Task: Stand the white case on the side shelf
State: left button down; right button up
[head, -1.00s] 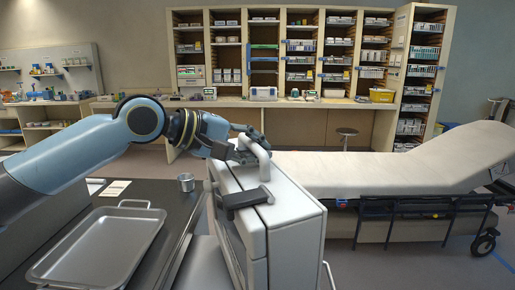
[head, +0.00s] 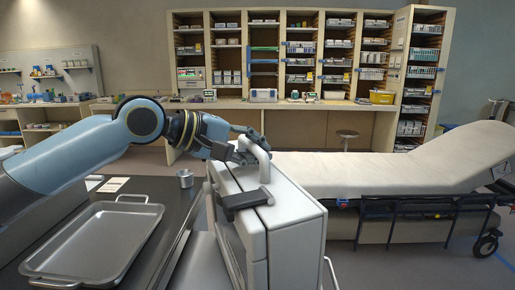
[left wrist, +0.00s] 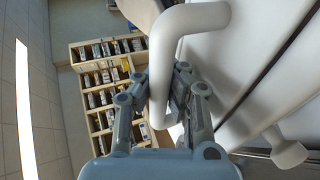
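The white case (head: 290,225) is a big upright box with a grey latch (head: 245,200) and a white loop handle on top. It stands in the middle of the head view, and its lower part is cut off. My left gripper (head: 243,152) is at the handle. In the left wrist view the handle (left wrist: 190,18) runs down between the two fingers (left wrist: 160,98), which look closed against it from both sides. The case's underside is out of view, so I cannot tell what it rests on. I cannot identify the side shelf for sure. My right gripper is not in view.
A dark counter at left bears a metal tray (head: 149,215), a small metal cup (head: 185,178) and pale cards (head: 113,185). A stretcher (head: 375,172) with a raised back stands behind and right of the case. A shelf wall (head: 228,52) and a stool (head: 347,134) are farther back.

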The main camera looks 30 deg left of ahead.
pick_arm(q)
jog(key=shift+f, duration=0.2)
jog(key=c, duration=1.4)
grip_release()
jog(key=shift+d, duration=0.1)
jog(key=shift+f, duration=0.25)
